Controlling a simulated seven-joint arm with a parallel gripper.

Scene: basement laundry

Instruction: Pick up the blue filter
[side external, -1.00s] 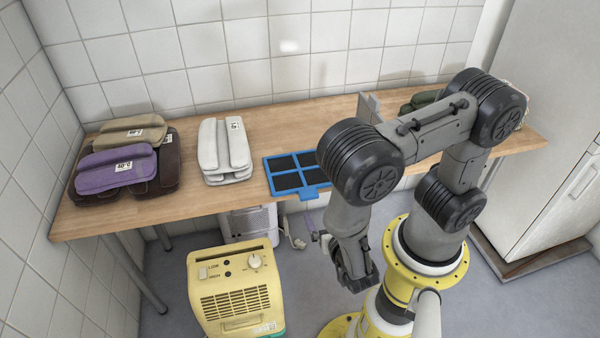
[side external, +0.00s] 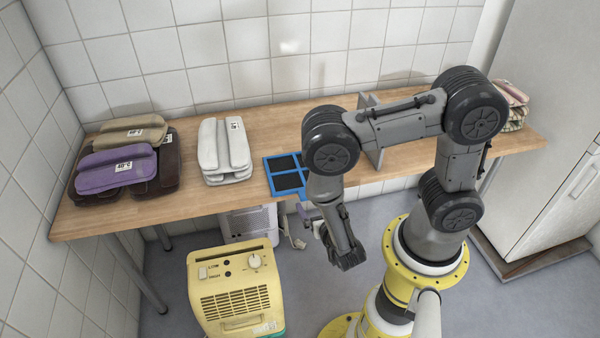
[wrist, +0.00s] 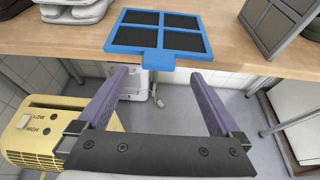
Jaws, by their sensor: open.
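The blue filter (side external: 271,172) lies flat on the wooden table, a blue frame with dark mesh panels. My arm hides its right part in the side external view. In the wrist view the whole blue filter (wrist: 157,51) shows at the top, its tab pointing toward me over the table's front edge. My gripper (wrist: 157,88) is open and empty, with its two purple fingers spread on either side of the tab's line and apart from the filter. In the side external view my gripper (side external: 318,228) hangs in front of the table, its fingers partly hidden.
A grey filter (wrist: 277,22) stands upright to the right. White folded cloths (side external: 224,152) lie left of the blue filter, with purple (side external: 115,170) and brown folded cloths farther left. A yellow dehumidifier (side external: 236,290) stands on the floor below the wooden table (side external: 190,205).

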